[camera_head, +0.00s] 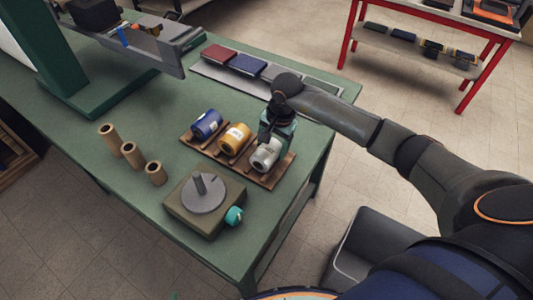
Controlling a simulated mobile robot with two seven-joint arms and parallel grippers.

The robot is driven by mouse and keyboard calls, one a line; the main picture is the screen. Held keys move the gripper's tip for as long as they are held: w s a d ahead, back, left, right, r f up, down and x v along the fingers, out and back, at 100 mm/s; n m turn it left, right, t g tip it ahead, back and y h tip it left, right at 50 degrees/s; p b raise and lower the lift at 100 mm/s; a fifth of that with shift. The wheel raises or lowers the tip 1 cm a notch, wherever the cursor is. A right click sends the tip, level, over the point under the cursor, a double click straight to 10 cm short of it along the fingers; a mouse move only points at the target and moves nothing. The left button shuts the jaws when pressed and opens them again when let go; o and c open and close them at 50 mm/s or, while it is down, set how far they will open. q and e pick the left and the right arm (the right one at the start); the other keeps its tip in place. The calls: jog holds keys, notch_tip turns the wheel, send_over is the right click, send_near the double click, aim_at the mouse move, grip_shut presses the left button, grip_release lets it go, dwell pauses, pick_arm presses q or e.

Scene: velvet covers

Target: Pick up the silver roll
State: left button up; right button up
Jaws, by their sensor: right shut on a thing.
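The silver roll (266,156) lies at the right end of a brown wooden rack (273,180) on the green table. A yellow roll (235,139) and a blue roll (207,124) lie beside it in the same rack. My right gripper (269,141) reaches down over the silver roll from above and is shut on it. The roll still sits at the rack; whether it touches the rack is hard to tell. The fingertips are partly hidden by the gripper body and the roll. My left gripper is not in view.
A box with a grey disc and upright post (202,187) and a teal knob stands in front of the rack. Several cardboard tubes (132,154) stand at the left. A grey tray (216,72) of velvet-covered books lies behind. Bare green tabletop (150,110) is between.

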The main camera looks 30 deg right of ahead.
jog(key=shift+c, duration=0.9)
jog(key=shift+r, duration=0.15)
